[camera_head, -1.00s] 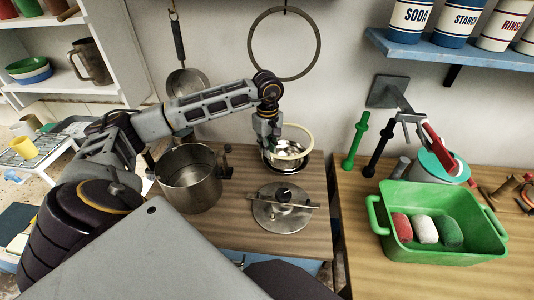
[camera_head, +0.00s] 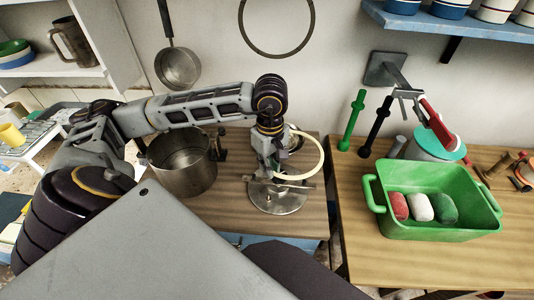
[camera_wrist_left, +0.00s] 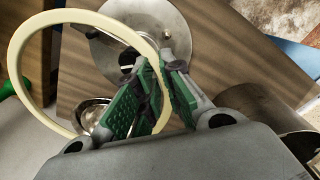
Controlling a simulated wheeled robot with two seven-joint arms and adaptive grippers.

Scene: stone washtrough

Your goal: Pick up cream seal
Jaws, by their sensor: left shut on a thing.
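The cream seal (camera_head: 319,152) is a thin pale ring. My left gripper (camera_head: 272,172) is shut on one side of its band, and the ring sticks out to the right, tilted. The held seal hangs above the wooden counter, between a small metal bowl and a round metal lid (camera_head: 279,204). In the left wrist view, the seal (camera_wrist_left: 78,16) loops out to the left from between the green-padded fingers (camera_wrist_left: 152,75). The metal bowl (camera_wrist_left: 91,112) shows partly through the loop there. In the head view the gripper and arm hide much of the bowl. My right gripper is out of view.
A steel pot (camera_head: 183,168) stands left of the lid. A green tub (camera_head: 440,224) with several coloured lumps sits on the right counter. Two upright posts, one green (camera_head: 351,121) and one black (camera_head: 376,128), stand behind, beside a clamp-like fixture (camera_head: 433,120).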

